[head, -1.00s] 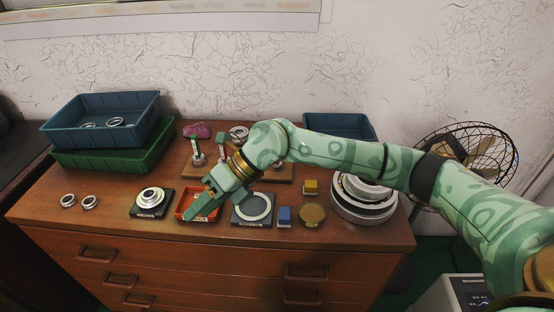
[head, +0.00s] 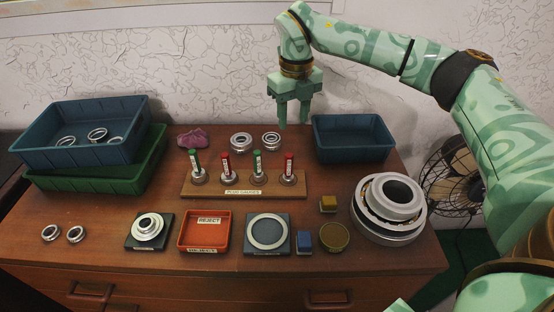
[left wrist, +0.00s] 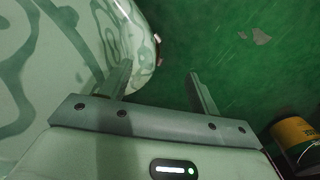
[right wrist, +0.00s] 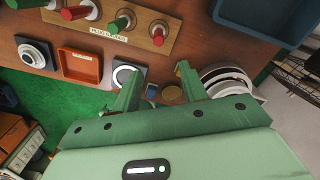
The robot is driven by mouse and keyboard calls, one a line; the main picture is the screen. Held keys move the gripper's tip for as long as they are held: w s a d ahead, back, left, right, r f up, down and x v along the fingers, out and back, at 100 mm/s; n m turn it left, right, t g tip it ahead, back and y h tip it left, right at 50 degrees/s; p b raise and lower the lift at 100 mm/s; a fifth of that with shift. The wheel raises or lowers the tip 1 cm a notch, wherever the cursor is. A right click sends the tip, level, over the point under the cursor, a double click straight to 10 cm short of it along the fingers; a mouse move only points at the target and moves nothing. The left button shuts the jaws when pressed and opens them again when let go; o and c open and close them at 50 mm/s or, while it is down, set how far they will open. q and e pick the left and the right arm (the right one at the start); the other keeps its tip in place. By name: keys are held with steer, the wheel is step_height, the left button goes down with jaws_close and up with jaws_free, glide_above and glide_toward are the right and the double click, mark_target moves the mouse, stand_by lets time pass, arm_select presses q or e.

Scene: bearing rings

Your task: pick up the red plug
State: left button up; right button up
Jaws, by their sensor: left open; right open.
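Two plugs with red handles stand upright in the wooden plug-gauge rack (head: 245,192): the left red plug (head: 226,164) and the right red plug (head: 288,165). The green plugs (head: 195,160) and (head: 257,161) share the rack. In the right wrist view the red plugs (right wrist: 75,12) and (right wrist: 158,34) show near the top. My right gripper (head: 293,120) is open and empty, pointing down, above and behind the rack's right end. Its open fingers also show in its wrist view (right wrist: 158,72). My left gripper (left wrist: 160,75) is open and empty over the green floor.
A red reject tray (head: 181,247), a dark plate with a ring (head: 267,231) and small blocks lie in front of the rack. Blue bins (head: 352,155) (head: 22,150) stand right and left. Stacked large rings (head: 390,211) stand at right. Two rings (head: 241,142) (head: 271,139) lie behind.

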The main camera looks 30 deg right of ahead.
mark_target(289, 155)
steer(key=f+b, duration=0.1)
steer(key=f, duration=0.2)
steer(key=f+b, duration=0.1)
steer(key=f, duration=0.2)
steer(key=f+b, duration=0.1)
steer(key=f, duration=0.3)
steer(key=shift+w+d, duration=0.1)
steer(key=shift+w, duration=0.25)
steer(key=shift+f+b, duration=0.35)
steer(key=shift+f, duration=0.35)
step_height(289, 155, down, 5)
steer(key=b, duration=0.2)
steer(key=shift+w+b, duration=0.1)
steer(key=shift+b, duration=0.25)
arm_select(q)
step_height(289, 155, down, 6)
steer(key=s, duration=0.2)
steer(key=shift+s+r+g, duration=0.15)
steer(key=shift+s+g, duration=0.25)
arm_select(e)
steer(key=shift+r, duration=0.15)
arm_select(q)
steer(key=shift+s, duration=0.1)
arm_select(e)
steer(key=shift+a, duration=0.2)
jaws_close()
